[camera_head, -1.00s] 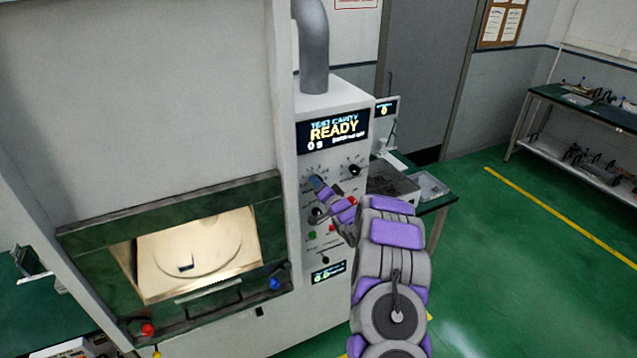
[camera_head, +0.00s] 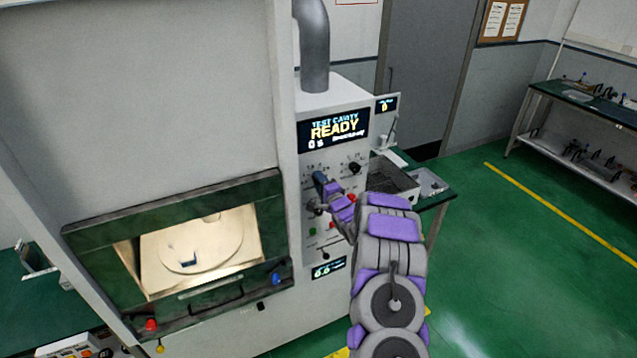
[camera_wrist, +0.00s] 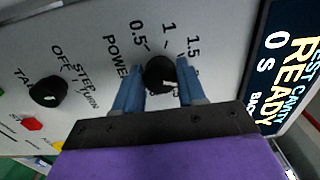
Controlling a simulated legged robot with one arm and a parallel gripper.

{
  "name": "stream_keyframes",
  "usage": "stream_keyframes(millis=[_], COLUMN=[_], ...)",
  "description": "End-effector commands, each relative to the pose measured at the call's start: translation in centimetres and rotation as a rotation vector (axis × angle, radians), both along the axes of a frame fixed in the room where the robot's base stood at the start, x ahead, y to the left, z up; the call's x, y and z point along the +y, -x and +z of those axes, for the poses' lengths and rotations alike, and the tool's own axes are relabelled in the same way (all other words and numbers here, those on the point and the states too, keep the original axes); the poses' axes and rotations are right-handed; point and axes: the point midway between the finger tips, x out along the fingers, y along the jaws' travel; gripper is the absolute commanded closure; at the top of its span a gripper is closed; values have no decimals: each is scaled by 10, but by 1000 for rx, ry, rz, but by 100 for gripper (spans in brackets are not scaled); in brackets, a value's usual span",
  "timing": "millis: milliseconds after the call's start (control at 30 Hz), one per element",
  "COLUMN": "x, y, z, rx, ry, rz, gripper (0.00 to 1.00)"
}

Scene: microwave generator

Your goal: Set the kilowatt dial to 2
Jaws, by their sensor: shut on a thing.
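The kilowatt dial (camera_wrist: 158,76) is a round black knob on the light grey panel, with POWER, 0.5, 1 and 1.5 printed around it in the wrist view. The scale beyond 1.5 is mostly hidden by my gripper. My gripper (camera_wrist: 158,70) has its two blue fingers on either side of the dial, shut on it. A small light mark shows on the knob's lower right, but I cannot tell surely which number it points at. In the head view my gripper (camera_head: 320,183) is at the upper left of the panel, covering the dial.
Another black knob (camera_wrist: 48,91) with OFF, STEP and TURN lettering and a red button (camera_wrist: 32,124) lie left of the fingers. In the head view, another dial (camera_head: 354,168) is right of my gripper. The display (camera_head: 333,130) above reads READY. The lit cavity (camera_head: 200,245) is left.

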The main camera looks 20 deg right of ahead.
Motion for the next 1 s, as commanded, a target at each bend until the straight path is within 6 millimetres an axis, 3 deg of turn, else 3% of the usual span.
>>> stream_keyframes(millis=[433,467,500,733,1000], x=[-3,-3,-3,-1,1], y=[1,1,1,1,2], z=[-2,-2,-2,-1,0], rx=[3,3,4,2,2], ry=[-13,-13,-13,-11,-9], rz=[-6,-6,-6,-3,-1], gripper=[91,59,55,34,34])
